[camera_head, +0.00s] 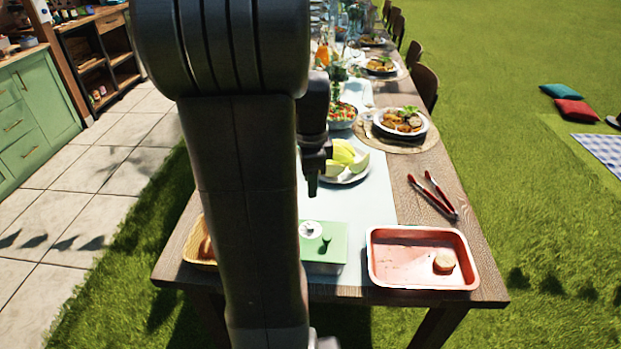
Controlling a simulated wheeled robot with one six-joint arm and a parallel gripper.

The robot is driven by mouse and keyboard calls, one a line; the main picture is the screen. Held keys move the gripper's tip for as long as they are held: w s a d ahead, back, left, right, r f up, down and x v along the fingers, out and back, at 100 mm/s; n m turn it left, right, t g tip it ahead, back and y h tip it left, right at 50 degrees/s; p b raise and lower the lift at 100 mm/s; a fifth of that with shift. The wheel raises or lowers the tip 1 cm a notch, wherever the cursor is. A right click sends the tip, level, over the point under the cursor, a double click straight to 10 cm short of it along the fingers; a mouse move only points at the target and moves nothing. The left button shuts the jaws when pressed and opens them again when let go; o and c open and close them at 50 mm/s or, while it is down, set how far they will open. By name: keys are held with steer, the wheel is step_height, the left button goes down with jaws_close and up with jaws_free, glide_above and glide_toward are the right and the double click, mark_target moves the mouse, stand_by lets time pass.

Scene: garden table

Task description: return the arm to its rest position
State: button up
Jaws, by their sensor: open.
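My arm rises through the left middle of the head view and hides part of the table. My gripper (313,178) hangs beside it, pointing down above the table, left of the plate of pale green wedges (345,176). It shows small and dark, with nothing visible held in it. The gap between its fingers is hard to make out at this size.
On the wooden table (425,165) stand a red tray (385,270) with a round tan piece (443,264), red tongs (433,193), a green box (325,262), a partly hidden basket (200,243), a salad bowl (342,117) and a dinner plate (402,122). Grass lies right.

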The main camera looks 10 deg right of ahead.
mark_target(310, 226)
steer(key=shift+f, duration=0.1)
step_height(310, 226, down, 14)
steer(key=shift+r+b, duration=0.15)
steer(key=shift+b, duration=0.25)
stand_by(0.3)
steer(key=shift+r, duration=0.1)
